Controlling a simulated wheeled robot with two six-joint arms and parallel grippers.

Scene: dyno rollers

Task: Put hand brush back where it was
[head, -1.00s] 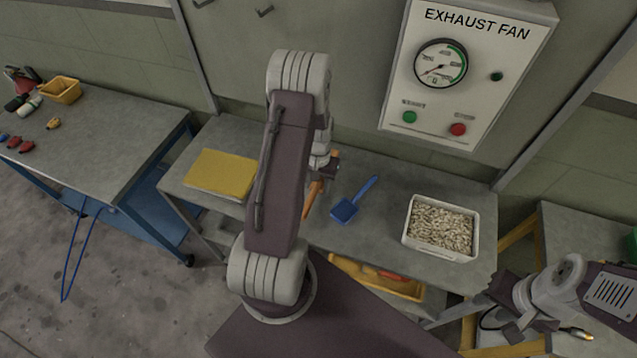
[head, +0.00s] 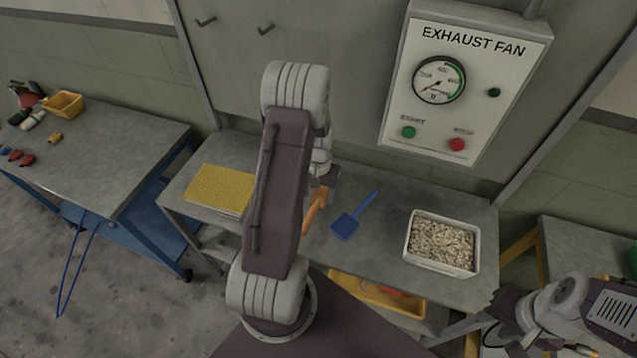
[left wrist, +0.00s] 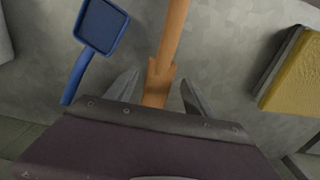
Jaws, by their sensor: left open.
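The hand brush, with an orange-brown handle (head: 315,212), lies on the grey workbench (head: 385,240); its far end is hidden by my left arm. In the left wrist view the handle (left wrist: 172,35) runs between the two fingers of my left gripper (left wrist: 158,88). The left gripper is open, with a gap on both sides of the handle. In the head view the left gripper (head: 325,180) is partly hidden at the handle's upper end. My right arm is at the lower right, away from the brush; its finger gap is unclear.
A blue scoop (head: 346,226) lies right of the brush and also shows in the left wrist view (left wrist: 100,25). A white bin of pale chips (head: 410,255) stands further right. A yellow pad (head: 218,187) lies left. Two hooks (head: 265,29) are on the wall behind.

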